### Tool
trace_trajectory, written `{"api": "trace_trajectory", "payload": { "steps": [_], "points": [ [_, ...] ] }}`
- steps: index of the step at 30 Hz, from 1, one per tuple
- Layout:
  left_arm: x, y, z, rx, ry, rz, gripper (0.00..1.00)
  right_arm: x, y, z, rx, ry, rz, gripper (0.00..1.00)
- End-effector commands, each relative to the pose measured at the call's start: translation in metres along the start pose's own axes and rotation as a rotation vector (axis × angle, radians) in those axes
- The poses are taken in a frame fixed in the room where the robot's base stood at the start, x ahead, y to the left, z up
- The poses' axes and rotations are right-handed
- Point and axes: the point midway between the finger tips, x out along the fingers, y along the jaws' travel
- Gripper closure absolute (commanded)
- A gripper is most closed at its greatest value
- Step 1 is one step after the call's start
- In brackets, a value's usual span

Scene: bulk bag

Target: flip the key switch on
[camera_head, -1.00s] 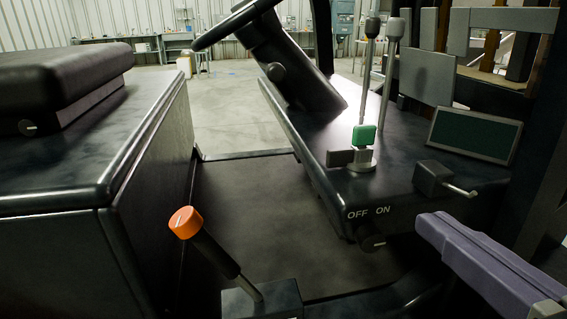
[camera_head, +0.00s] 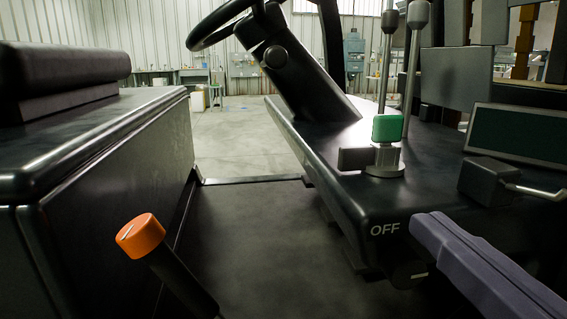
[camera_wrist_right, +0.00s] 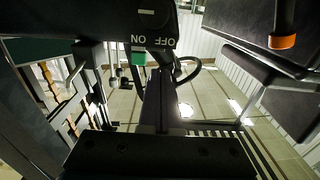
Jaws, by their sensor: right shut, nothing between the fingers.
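The key switch (camera_head: 408,272) is a dark round knob on the front of the console, below the white OFF label (camera_head: 384,229). Its pale mark lies nearly level. The ON label is hidden behind my right gripper (camera_head: 428,226) in the head view. My right gripper is shut and empty. It reaches in from the lower right, its tip close to the label and knob; I cannot tell whether they touch. My left gripper is not in view.
A green-topped lever (camera_head: 387,128) and tall grey levers (camera_head: 411,75) stand on the console. A dark block with a metal handle (camera_head: 490,181) is at right. An orange-topped lever (camera_head: 141,236) rises at lower left. The floor (camera_head: 260,240) between seat base and console is clear.

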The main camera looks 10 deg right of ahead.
Motion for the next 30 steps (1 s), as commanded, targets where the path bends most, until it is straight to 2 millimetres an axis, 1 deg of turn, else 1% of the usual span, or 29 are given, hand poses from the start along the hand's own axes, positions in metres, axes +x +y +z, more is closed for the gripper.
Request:
{"api": "trace_trajectory", "payload": {
  "steps": [5, 15, 19, 24, 30],
  "points": [
    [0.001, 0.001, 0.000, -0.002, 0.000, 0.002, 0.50, 0.024, 0.000, -0.002, -0.001, 0.006, 0.001, 1.00],
    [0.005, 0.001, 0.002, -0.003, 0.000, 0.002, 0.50, 0.087, 0.000, -0.001, 0.000, 0.005, 0.000, 1.00],
    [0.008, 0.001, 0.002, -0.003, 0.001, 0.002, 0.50, 0.109, 0.000, 0.000, 0.000, 0.004, 0.000, 1.00],
    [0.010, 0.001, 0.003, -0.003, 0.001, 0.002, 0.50, 0.127, 0.000, 0.000, 0.000, 0.002, 0.000, 1.00],
    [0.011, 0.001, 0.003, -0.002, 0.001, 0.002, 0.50, 0.135, 0.000, 0.000, 0.001, 0.000, 0.000, 1.00]
  ]
}}
